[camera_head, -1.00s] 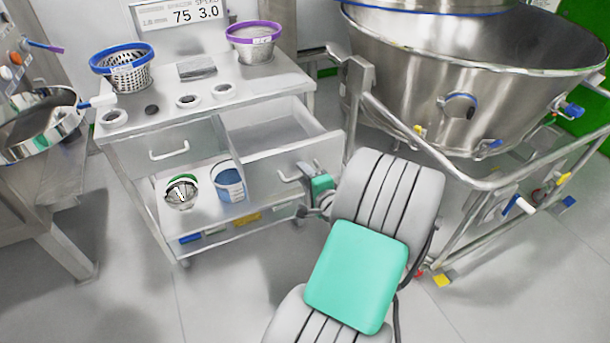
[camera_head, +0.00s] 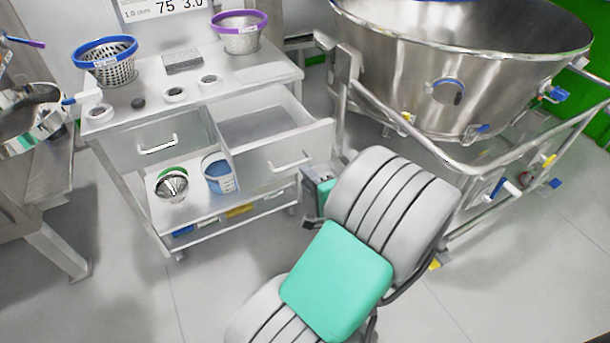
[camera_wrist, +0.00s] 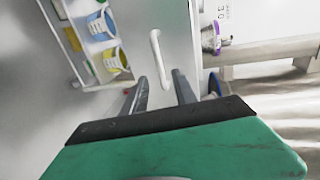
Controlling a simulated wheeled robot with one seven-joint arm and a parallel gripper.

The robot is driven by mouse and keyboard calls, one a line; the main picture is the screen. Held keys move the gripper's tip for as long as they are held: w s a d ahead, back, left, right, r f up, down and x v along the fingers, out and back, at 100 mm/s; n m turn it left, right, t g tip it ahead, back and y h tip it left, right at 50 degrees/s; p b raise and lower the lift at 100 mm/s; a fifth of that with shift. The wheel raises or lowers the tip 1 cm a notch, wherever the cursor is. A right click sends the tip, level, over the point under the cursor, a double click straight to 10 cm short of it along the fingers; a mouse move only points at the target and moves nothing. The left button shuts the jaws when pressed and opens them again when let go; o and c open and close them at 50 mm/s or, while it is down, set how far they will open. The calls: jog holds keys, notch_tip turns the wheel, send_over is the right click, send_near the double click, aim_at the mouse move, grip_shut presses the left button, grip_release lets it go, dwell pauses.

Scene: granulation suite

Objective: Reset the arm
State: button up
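My gripper (camera_head: 312,198) is largely hidden behind my arm in the head view, to the right of the cart and below the open drawer (camera_head: 318,134). In the wrist view my gripper (camera_wrist: 163,92) shows two dark fingers spread apart with nothing between them. A pale bar handle (camera_wrist: 160,55) lies just beyond the fingertips, and no contact is visible. The open drawer's handle (camera_head: 288,160) stands clear of the gripper in the head view. My arm is bent across the lower middle of the head view.
The steel cart (camera_head: 265,75) carries a blue-rimmed basket (camera_head: 105,65) and a purple-rimmed sieve (camera_head: 240,35). A blue tub (camera_head: 218,174) sits on its lower shelf. A large steel bowl (camera_head: 455,70) on a tubular frame stands right. Floor in front of the cart is clear.

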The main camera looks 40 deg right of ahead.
jog(key=w+a+r+n+g+y+p, duration=0.2)
jog(key=w+a+n+g+y+p, duration=0.15)
jog(key=a+n, duration=0.35)
jog(key=w+a+r+n+g+y+p, duration=0.25)
jog(key=a+n+p, duration=0.2)
jog(key=a, duration=0.45)
jog(key=s+a+r+n+g+h+p, duration=0.1)
jog(key=s+a+r+n+g+p, duration=0.2)
jog(key=r, duration=0.5)
jog(key=s+a+r+n+g+p, duration=0.2)
jog(key=s+a+r+n+p, duration=0.3)
jog(key=a+r+n, duration=0.2)
jog(key=shift+s+a+r+g+h, duration=0.15)
jog(key=shift+a+r+g+h, duration=0.25)
jog(key=shift+a+r, duration=0.25)
jog(key=shift+d, duration=0.15)
